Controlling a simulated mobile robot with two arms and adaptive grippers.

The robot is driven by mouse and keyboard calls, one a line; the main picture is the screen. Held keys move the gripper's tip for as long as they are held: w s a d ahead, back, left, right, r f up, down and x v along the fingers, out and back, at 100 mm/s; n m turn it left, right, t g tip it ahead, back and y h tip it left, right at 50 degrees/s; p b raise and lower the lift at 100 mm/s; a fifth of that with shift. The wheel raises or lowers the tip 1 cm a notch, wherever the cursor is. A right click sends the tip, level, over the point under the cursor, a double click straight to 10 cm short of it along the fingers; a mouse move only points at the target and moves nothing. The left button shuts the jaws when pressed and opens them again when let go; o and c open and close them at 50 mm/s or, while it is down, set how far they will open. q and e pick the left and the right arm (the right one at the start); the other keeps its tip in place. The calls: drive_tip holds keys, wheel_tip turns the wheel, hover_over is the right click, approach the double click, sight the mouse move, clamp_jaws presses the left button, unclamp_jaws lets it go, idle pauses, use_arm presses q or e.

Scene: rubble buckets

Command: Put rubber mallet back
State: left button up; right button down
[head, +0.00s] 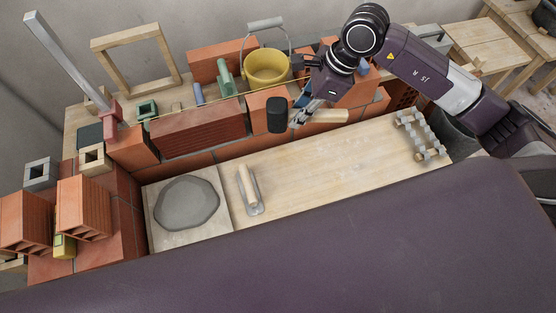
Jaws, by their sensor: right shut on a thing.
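The rubber mallet has a black head (277,115) and a pale wooden handle (328,116). My right gripper (302,114) is shut on the mallet's handle, close to the head. The mallet lies roughly level across the picture, head to the left, in front of the bricks at the back edge of the wooden board (320,165). I cannot tell whether the mallet touches anything below it. My left gripper is not in view.
A trowel (249,190) lies on the board beside a mortar patch (187,203). A grey rack (420,136) stands at the board's right end. Bricks (198,133) and a yellow bucket (267,70) crowd the back. The board's middle is clear.

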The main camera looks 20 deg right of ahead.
drive_tip(key=shift+w+f+m, duration=0.15)
drive_tip(key=shift+m, duration=0.15)
drive_tip(key=shift+d+f, duration=0.1)
drive_tip(key=shift+f, duration=0.3)
drive_tip(key=shift+w+f+p, duration=0.1)
drive_tip(key=shift+f+p, duration=0.65)
drive_tip(key=shift+f, duration=8.85)
drive_tip(key=shift+f, duration=0.1)
drive_tip(key=c, duration=1.8)
unclamp_jaws()
drive_tip(key=shift+o, duration=0.2)
